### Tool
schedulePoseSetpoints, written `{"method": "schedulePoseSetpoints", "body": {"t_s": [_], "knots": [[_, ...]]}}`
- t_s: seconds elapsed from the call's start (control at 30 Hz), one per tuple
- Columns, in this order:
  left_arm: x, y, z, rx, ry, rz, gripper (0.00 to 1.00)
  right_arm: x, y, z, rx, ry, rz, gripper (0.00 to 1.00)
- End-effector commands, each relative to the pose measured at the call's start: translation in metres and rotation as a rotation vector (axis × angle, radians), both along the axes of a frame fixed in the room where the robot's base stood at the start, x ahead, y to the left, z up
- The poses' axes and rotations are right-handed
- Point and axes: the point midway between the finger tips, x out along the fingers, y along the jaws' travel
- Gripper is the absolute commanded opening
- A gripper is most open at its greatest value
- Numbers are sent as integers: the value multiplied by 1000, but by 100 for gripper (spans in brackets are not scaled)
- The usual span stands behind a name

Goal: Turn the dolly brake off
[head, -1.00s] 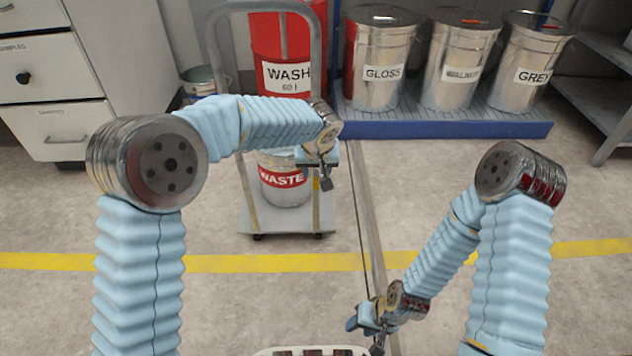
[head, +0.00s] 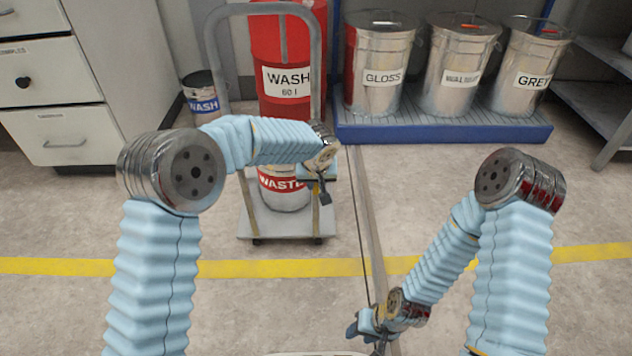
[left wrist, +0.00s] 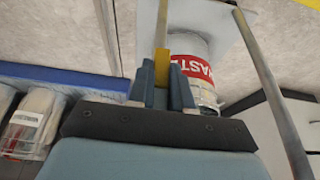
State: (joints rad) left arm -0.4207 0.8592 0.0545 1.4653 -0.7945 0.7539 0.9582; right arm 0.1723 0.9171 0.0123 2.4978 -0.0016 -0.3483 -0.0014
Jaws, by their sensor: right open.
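The grey dolly (head: 285,232) stands on the floor ahead, with a tall pipe handle. A can labelled WASTE (head: 285,192) stands on its deck; the can also shows in the left wrist view (left wrist: 190,48). My left gripper (head: 322,192) is low at the dolly's right upright. In the left wrist view its fingers (left wrist: 165,92) stand close on either side of a narrow yellow piece (left wrist: 161,64) at that upright. I cannot tell whether they press on it. I cannot make out the brake for certain. My right gripper (head: 366,340) is open and empty, low and partly cut off.
A red WASH drum (head: 288,60) stands behind the dolly and a small WASH can (head: 203,100) to its left. A blue pallet (head: 440,132) with metal drums is at the back right. Drawers (head: 60,135) stand at left. Floor to the dolly's right is mostly clear.

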Motion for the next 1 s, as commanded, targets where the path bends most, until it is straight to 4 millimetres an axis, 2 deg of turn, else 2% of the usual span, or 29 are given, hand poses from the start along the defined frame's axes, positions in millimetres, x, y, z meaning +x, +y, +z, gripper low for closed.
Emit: {"method": "schedulePoseSetpoints", "body": {"t_s": [0.57, 1.0], "knots": [[0, 0, 1, 50, -1, -1, 0, 0, 0, 0, 0, 0, 0, 43], [-1, 11, 3, 386, -2, -2, 0, 0, 0, 3, 0, 1, 0, 43]]}}
